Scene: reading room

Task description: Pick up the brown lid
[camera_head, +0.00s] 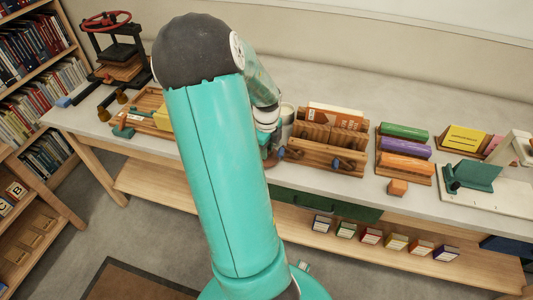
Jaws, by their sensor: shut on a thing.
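My gripper (269,152) is at the front edge of the long table, just right of my large teal arm link, and is partly hidden by it. It is shut on a small brown thing (272,162), which looks like the brown lid. Only a sliver of the lid shows, and the fingertips are too small to make out clearly. A pale jar (287,112) stands on the table just behind my gripper, partly covered by my arm.
A wooden rack (327,157) stands close right of my gripper. Further right are a tray of coloured rolls (405,150), an orange block (397,188) and a white-based device (490,188). A wooden tray (150,100) and a press (112,45) are left. Small boxes (371,236) line the lower shelf.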

